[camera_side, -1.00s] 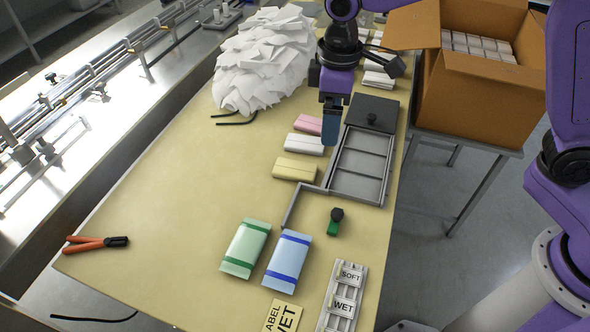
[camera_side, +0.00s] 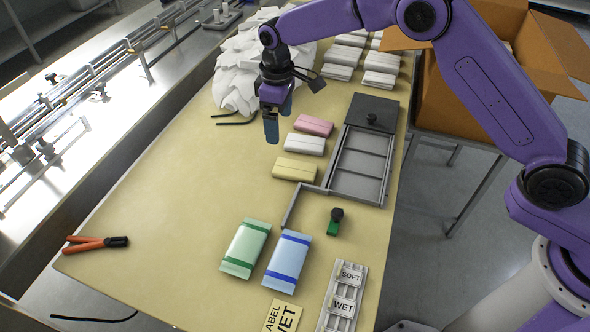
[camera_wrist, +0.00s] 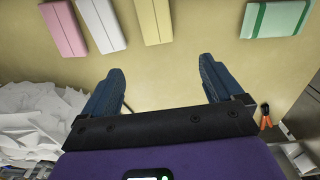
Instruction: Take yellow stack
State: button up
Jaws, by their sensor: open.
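The yellow stack (camera_side: 295,169) lies flat on the table, nearest the camera in a row with a white stack (camera_side: 305,144) and a pink stack (camera_side: 313,125). My gripper (camera_side: 278,122) is open and empty above the table, left of the row. In the wrist view the yellow stack (camera_wrist: 154,20) is at the top, cut by the frame edge, ahead of and between the two spread fingertips (camera_wrist: 158,78). The white stack (camera_wrist: 101,24) and pink stack (camera_wrist: 64,28) are to its left.
A grey metal tray (camera_side: 327,188) stands right of the stacks. Green (camera_side: 246,248) and blue (camera_side: 287,262) packs lie nearer the camera. A heap of white sheets (camera_side: 235,85) is behind my gripper. Orange-handled pliers (camera_side: 95,242) lie at left. The left middle of the table is clear.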

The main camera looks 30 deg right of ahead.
send_over(283, 166)
jog(key=f, duration=0.9)
jog(key=shift+a+f, duration=0.15)
jog(key=shift+a, duration=0.05)
jog(key=shift+d+f, duration=0.15)
jog(key=shift+f, duration=1.2)
jog(key=shift+d+f, duration=0.15)
jog(key=shift+f, duration=1.15)
jog(key=c, duration=1.1)
